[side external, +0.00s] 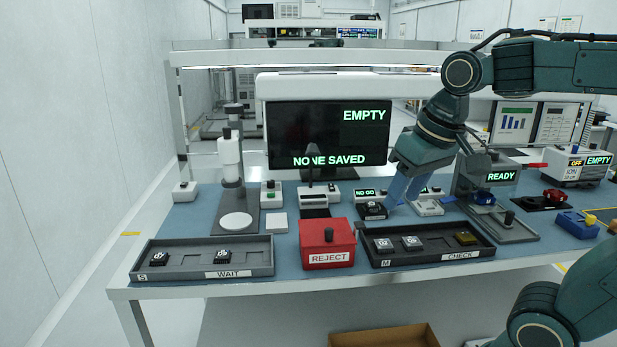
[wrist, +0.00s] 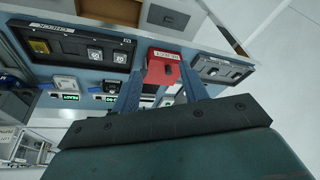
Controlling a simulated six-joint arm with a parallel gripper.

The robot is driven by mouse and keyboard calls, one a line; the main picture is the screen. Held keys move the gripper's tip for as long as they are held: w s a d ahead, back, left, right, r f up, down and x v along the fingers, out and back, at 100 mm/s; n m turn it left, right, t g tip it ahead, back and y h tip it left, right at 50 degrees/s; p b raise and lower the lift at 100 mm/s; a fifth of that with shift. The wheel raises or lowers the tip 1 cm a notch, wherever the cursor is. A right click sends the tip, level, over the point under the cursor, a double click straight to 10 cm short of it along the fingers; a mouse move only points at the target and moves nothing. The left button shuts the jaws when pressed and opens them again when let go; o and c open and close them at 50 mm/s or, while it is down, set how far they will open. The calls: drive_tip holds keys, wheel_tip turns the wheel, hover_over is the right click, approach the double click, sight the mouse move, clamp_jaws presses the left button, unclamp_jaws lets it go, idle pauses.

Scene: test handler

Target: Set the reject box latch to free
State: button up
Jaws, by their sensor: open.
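The red reject box (side external: 312,240) stands at the front of the bench between two dark trays, with a white REJECT label on its front. A small dark knob (side external: 329,234), seemingly its latch, is on its top; its setting is not readable. In the wrist view the red box (wrist: 157,76) shows beyond and between the fingers, partly upside down. My gripper (side external: 401,199) is open and empty, behind and to the right of the box, above the bench. Its two blue fingers also show in the wrist view (wrist: 160,76), apart from the box.
A dark block (side external: 372,211) and a NO GO display (side external: 366,193) stand close by my fingers. A monitor (side external: 328,133) reads EMPTY and NONE SAVED.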

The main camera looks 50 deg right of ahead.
drive_tip(key=w+d+r+m+g, duration=0.1)
drive_tip(key=w+d+m+g, duration=0.15)
drive_tip(key=w+d, duration=0.4)
drive_tip(key=m+g, duration=0.1)
drive_tip(key=m, duration=0.3)
hover_over(361, 224)
drive_tip(key=shift+w+f+n, duration=0.1)
drive_tip(key=shift+f+n, duration=0.15)
drive_tip(key=shift+f, duration=0.35)
drive_tip(key=shift+f, duration=0.15)
drive_tip(key=shift+f, duration=6.8)
clamp_jaws()
